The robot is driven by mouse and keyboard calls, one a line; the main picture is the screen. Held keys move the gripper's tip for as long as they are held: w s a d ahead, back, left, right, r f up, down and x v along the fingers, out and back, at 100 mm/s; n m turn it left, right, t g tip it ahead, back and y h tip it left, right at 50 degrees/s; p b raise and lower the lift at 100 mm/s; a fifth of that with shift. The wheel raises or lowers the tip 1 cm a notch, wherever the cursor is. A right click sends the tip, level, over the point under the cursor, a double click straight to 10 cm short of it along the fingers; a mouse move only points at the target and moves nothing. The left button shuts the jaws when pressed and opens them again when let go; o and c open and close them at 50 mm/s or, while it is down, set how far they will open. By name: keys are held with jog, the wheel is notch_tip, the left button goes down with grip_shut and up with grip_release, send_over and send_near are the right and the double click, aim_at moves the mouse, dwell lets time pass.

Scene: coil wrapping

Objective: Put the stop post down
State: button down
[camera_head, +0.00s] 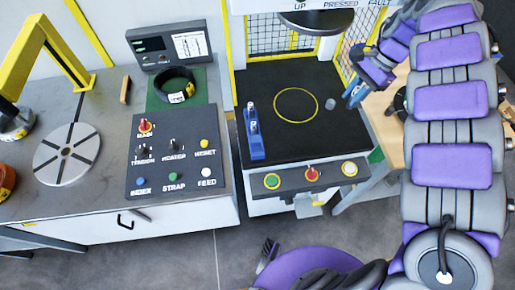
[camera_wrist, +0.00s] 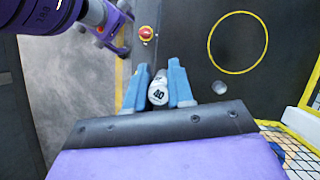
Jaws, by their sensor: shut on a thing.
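The stop post (camera_wrist: 158,92) is a pale grey cylinder marked 40. In the wrist view it sits between the two blue fingers of my gripper (camera_wrist: 159,86), which is shut on it. In the head view my gripper (camera_head: 354,97) is over the right edge of the black press table (camera_head: 290,145); the post cannot be made out there. A yellow circle (camera_head: 296,88) is marked on the table, and it also shows in the wrist view (camera_wrist: 238,71). A small grey round piece (camera_head: 330,103) is right of the circle; in the wrist view (camera_wrist: 219,87) it lies between circle and gripper.
A blue rack (camera_head: 256,148) with upright grey-topped posts stands at the table's left. A button panel (camera_head: 330,176) runs along the front edge. A dark press head (camera_head: 315,22) hangs above the back. Yellow-framed mesh (camera_head: 290,43) closes the rear. The table middle is clear.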

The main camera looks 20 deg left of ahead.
jog(key=s+a+f+n+h+b, duration=0.1)
jog(key=s+a+f+n, duration=0.1)
jog(key=s+a+f, duration=0.55)
jog(key=s+a+f+n+b, duration=0.1)
jog(key=s+a+f, duration=0.3)
jog(key=s+a, duration=0.6)
jog(key=s+d+f+b, duration=0.1)
jog(key=s+d+f, duration=0.3)
jog(key=s, duration=0.4)
send_near(252, 152)
jog(key=a+f, duration=0.1)
jog(key=shift+n+g+h, duration=0.3)
jog(key=shift+n+g, duration=0.1)
jog(key=shift+w+b+x, duration=0.2)
jog(key=shift+b+x, duration=0.05)
jog(key=shift+x, duration=0.75)
jog(key=shift+w+b+x, duration=0.15)
jog(key=shift+b+x, duration=0.1)
jog(key=shift+x, duration=0.75)
jog(key=shift+d+f, duration=0.1)
jog(key=shift+f, duration=0.1)
jog(key=shift+f, duration=0.55)
